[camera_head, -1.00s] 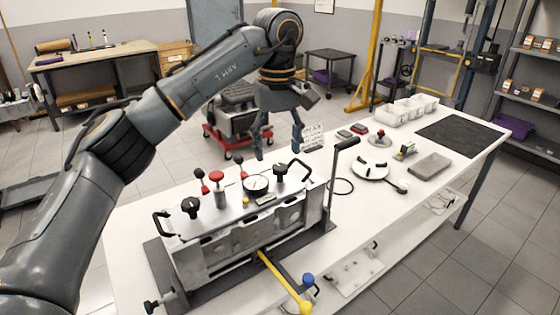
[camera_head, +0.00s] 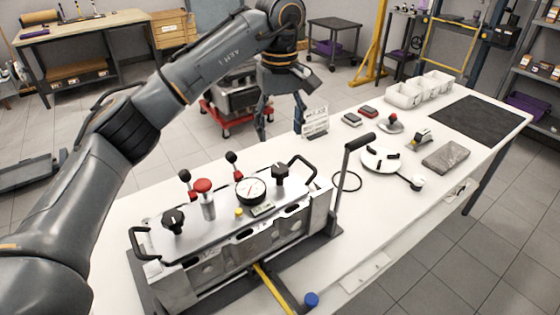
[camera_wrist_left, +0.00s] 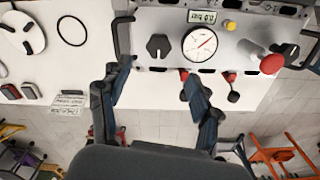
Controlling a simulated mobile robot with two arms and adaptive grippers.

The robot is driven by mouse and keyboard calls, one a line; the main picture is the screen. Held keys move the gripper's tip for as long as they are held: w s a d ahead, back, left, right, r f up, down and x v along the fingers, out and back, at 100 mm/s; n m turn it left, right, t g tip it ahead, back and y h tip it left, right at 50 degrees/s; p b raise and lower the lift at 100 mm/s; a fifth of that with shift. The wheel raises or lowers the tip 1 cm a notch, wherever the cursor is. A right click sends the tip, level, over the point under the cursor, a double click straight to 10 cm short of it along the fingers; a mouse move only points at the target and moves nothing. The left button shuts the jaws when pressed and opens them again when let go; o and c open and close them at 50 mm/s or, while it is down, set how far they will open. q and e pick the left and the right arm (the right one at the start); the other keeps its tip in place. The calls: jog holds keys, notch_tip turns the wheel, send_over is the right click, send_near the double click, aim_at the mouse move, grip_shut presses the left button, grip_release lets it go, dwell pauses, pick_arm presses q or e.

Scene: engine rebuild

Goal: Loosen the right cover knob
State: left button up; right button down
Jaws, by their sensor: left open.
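The right cover knob (camera_head: 280,174) is a black knob on the right part of the metal cover plate (camera_head: 222,228), beside the round white dial gauge (camera_head: 250,190). In the left wrist view the knob (camera_wrist_left: 160,45) stands upright just left of the gauge (camera_wrist_left: 200,43). My left gripper (camera_head: 281,133) is open and empty. It hangs behind the cover, above the knob in the head view. In the left wrist view its fingertips (camera_wrist_left: 157,72) are spread to either side below the knob, apart from it. My right gripper is not in view.
Another black knob (camera_head: 173,220), a red knob (camera_head: 203,186) and black-tipped levers stand on the cover. Black handles (camera_head: 302,166) rise at its ends. A tall black-gripped lever (camera_head: 358,141) stands at the right. A small sign (camera_head: 314,122) is behind.

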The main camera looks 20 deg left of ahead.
pick_arm(q)
send_over(280, 168)
jog(key=f, duration=0.4)
jog(key=shift+s+f, duration=0.15)
jog(key=shift+s, duration=0.05)
jog(key=f, duration=0.5)
jog(key=shift+w+f+p, duration=0.1)
jog(key=shift+w+p, duration=0.1)
jog(key=shift+p, duration=0.2)
jog(key=shift+f, duration=0.55)
jog(key=c, duration=1.1)
jog(key=shift+c, duration=0.2)
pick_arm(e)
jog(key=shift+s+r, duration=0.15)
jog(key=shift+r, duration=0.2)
